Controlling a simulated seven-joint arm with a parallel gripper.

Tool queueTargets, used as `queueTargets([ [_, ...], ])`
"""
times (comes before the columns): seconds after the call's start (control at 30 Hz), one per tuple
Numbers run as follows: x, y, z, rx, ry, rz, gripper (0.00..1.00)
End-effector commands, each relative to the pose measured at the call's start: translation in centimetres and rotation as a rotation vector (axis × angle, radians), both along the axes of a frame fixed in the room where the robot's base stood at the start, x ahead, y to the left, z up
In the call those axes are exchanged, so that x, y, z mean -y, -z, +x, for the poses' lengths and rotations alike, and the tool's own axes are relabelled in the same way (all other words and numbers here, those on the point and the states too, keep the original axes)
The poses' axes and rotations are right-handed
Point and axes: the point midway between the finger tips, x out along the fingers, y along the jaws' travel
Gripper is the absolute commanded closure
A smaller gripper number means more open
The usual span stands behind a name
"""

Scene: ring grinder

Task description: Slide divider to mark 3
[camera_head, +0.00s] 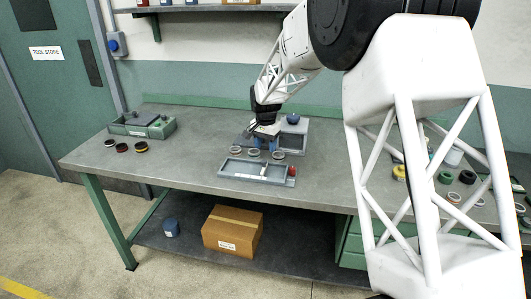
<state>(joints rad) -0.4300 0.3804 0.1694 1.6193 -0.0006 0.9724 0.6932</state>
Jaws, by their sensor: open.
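A shallow blue-grey tray (231,174) lies near the front edge of the workbench. A small pale upright piece (263,171) shows inside it, right of the middle, and may be the divider. I cannot read any marks on the tray at this size. A small red piece (292,171) is at the tray's right end. My gripper (265,147) points down behind the tray, above or near the bench, with its fingers apart and nothing visible between them. It is apart from the pale piece.
Several pale rings (254,153) lie between my gripper and the tray. A grey box or fixture (300,128) with a dark blue round part (292,118) stands behind. A green-grey tray (165,131) and dark rings (122,147) are at the left. The bench (190,165) is clear left of the blue-grey tray.

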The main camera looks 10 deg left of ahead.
Motion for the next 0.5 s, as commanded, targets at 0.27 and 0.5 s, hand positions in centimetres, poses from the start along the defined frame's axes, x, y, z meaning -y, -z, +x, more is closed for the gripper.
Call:
queueTargets([
  [0.27,0.0,-1.8,0.0,0.0,0.0,0.0,0.5],
  [0.5,0.0,-1.9,0.0,0.0,0.0,0.0,0.5],
])
